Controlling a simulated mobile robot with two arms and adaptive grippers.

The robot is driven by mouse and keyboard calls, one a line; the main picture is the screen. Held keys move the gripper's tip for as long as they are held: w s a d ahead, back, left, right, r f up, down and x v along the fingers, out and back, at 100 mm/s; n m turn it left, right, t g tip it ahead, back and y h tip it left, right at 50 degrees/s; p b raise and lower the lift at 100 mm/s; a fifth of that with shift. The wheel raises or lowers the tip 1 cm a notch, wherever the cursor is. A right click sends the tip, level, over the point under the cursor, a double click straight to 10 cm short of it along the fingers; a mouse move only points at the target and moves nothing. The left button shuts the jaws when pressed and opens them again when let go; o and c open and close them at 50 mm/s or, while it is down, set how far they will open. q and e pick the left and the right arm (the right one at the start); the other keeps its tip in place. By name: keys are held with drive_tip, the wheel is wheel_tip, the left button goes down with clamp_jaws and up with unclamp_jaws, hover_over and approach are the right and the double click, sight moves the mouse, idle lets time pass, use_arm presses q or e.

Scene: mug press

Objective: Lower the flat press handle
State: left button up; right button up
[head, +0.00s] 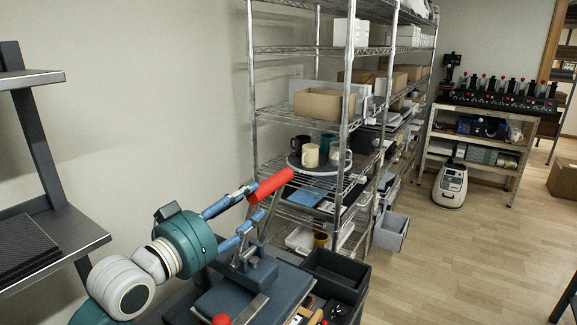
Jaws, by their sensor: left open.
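The flat press (238,297) stands at the bottom centre, with a dark grey flat plate and a metal linkage behind it. Its handle ends in a thick red grip (270,185), which is raised and slants up to the right. My left gripper (260,201) reaches in from the lower left. Its two blue fingers are apart, the upper one ending close by the red grip. I cannot tell whether it touches the grip. The handle's lower part is partly hidden behind the fingers. My right gripper is out of view.
A wire rack with mugs on a round tray (318,170) and cardboard boxes stands behind the press. Dark bins (335,275) sit right of the press. A red knob (221,319) shows at the bottom edge. A dark shelf (75,235) is at left.

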sight(275, 181)
use_arm(q)
drive_tip(key=shift+w+d+r, duration=0.1)
drive_tip(key=shift+r, duration=0.2)
drive_tip(key=shift+w+d+r, duration=0.1)
drive_tip(key=shift+r, duration=0.05)
drive_tip(key=p+x, duration=0.2)
drive_tip(key=x, duration=0.1)
drive_tip(key=shift+w+d+r, duration=0.2)
drive_tip(key=shift+w+d, duration=0.05)
drive_tip(key=shift+w, duration=0.05)
drive_tip(key=p+x, duration=0.1)
drive_tip(key=x, duration=0.1)
drive_tip(key=p+x, duration=0.1)
drive_tip(key=x, duration=0.2)
drive_tip(key=shift+w+d+f, duration=0.15)
drive_tip(key=shift+w+f, duration=0.05)
drive_tip(key=shift+w+d+f, duration=0.1)
drive_tip(key=shift+w+d, duration=0.05)
drive_tip(key=shift+w, duration=0.1)
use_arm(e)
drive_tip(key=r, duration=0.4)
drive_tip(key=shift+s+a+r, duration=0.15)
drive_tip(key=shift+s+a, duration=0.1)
use_arm(q)
drive_tip(key=shift+c, duration=0.2)
clamp_jaws()
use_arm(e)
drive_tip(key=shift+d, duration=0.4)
